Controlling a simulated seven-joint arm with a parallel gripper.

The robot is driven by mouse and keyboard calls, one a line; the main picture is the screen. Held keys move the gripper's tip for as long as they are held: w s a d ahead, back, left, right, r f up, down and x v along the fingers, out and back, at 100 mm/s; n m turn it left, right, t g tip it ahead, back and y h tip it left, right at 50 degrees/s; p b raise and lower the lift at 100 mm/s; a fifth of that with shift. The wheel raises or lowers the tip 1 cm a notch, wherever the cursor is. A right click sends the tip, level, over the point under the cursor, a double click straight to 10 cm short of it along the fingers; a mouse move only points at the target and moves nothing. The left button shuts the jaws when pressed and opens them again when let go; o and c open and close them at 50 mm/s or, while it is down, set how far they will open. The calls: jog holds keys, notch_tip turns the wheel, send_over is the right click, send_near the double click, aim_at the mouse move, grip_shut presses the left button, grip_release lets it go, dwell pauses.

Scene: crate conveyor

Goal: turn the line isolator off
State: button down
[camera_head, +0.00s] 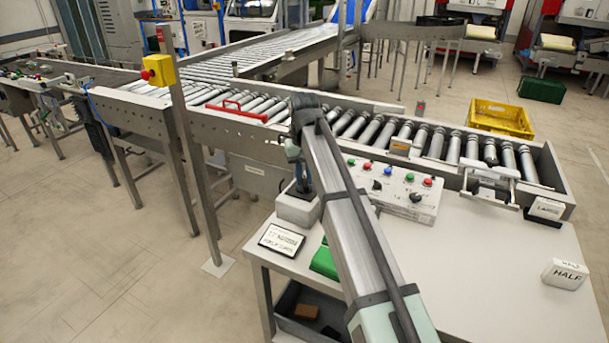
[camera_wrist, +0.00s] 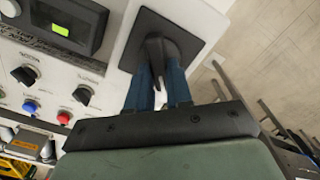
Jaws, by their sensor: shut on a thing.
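The line isolator (camera_wrist: 156,48) is a black rotary handle on a black square plate at the top of the wrist view. My gripper (camera_wrist: 158,80) has its two blue fingers on either side of the handle and is shut on it. In the head view my gripper (camera_head: 300,185) points down at the grey isolator box (camera_head: 296,210) on the near table. My arm and fingers hide most of the handle there, and the turn position of the handle cannot be told with certainty.
A control panel (camera_head: 405,192) with coloured buttons and black knobs stands right of the box. Behind it runs the roller conveyor (camera_head: 430,140). A framed card (camera_head: 281,240) lies at the table's left corner. A white HALF block (camera_head: 564,274) sits at the right edge.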

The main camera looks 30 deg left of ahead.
jog(key=n, duration=0.5)
jog(key=shift+s+a+n, duration=0.1)
jog(key=shift+s+n, duration=0.1)
jog(key=shift+n, duration=0.2)
jog(key=shift+s+n, duration=0.1)
jog(key=shift+n, duration=2)
jog(key=c, duration=1)
grip_release()
notch_tip(320, 180, up, 14)
jog(key=shift+f, duration=0.1)
